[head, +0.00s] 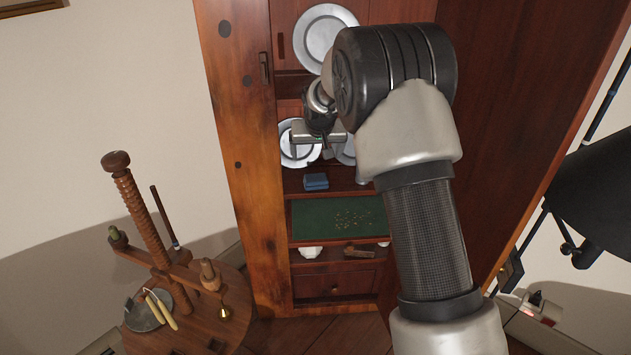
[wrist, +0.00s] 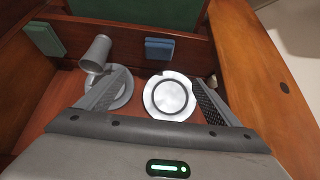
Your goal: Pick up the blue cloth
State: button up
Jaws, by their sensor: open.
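The blue cloth (head: 316,181) is a small folded block lying on a cabinet shelf in the head view. In the wrist view the blue cloth (wrist: 159,49) shows beyond the fingertips, near the middle of the picture. My gripper (head: 325,151) is in front of the cabinet, above the cloth in the head picture and apart from it. In the wrist view my gripper (wrist: 164,78) has its two fingers spread wide with nothing between them. The cloth is fully visible in both views.
Pewter plates (wrist: 170,97) stand close to my fingers, with a grey cup (wrist: 95,53) and a green cloth (wrist: 45,38) to the left. Cabinet side walls (head: 245,150) bound the space. Below is a green panel (head: 312,218). A wooden stand (head: 180,260) is outside, left.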

jog(key=b, duration=0.2)
send_near(316, 177)
jog(key=x, duration=0.3)
jog(key=shift+w+a+r, duration=0.15)
jog(key=shift+w+a, duration=0.05)
jog(key=x, duration=0.1)
jog(key=b+x, duration=0.1)
jog(key=x, duration=0.2)
jog(key=shift+s+d+f, duration=0.15)
jog(key=shift+s+f, duration=0.15)
jog(key=shift+f, duration=0.1)
jog(key=shift+w+f, duration=0.25)
jog(key=c, duration=1.1)
